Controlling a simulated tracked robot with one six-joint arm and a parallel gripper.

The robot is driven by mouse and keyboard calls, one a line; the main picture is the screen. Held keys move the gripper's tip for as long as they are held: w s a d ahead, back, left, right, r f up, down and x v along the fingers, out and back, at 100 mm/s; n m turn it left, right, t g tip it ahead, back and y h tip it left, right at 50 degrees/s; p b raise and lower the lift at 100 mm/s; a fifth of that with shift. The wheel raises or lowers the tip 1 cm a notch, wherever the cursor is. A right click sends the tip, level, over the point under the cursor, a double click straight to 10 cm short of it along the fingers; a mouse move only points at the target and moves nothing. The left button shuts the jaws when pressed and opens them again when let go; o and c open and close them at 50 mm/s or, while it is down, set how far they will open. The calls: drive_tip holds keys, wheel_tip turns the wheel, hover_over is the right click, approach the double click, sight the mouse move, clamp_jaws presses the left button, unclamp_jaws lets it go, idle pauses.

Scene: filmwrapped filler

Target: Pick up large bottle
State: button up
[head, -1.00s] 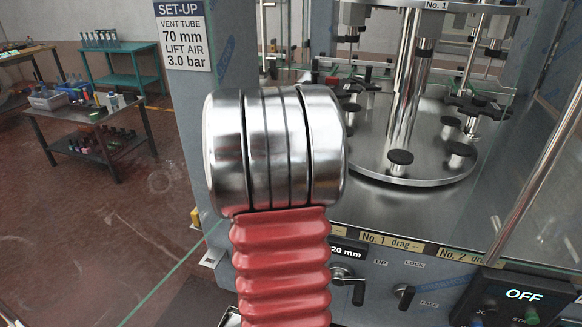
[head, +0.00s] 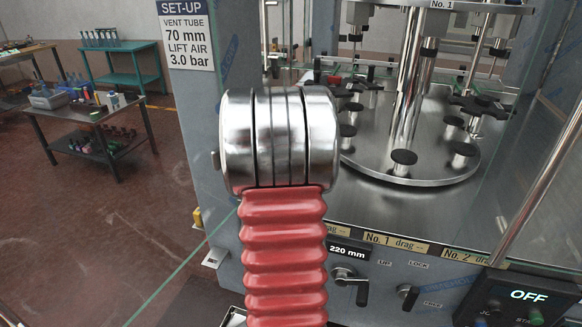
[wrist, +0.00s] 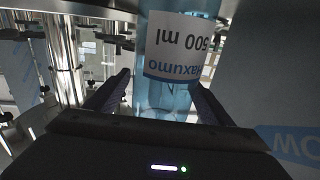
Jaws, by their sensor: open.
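My gripper (wrist: 155,80) is open, with one dark finger on each side of the bottle in the picture. I cannot tell whether either finger touches it. The bottle's far end runs out of the top of the wrist view, and my gripper body hides part of its near end. In the head view, my silver and red arm covers the middle; neither the bottle nor my gripper can be made out there.
A filling machine with a round steel plate (head: 400,176) and black knobs stands right in the head view. A grey post with a set-up sign (head: 186,36) and a glass panel are close to my arm. A cluttered dark table (head: 95,117) stands at left, with open floor before it.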

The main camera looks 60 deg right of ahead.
drive_tip(key=shift+w, duration=0.1)
idle(0.4)
drive_tip(key=shift+c, duration=0.3)
drive_tip(key=c, duration=1.1)
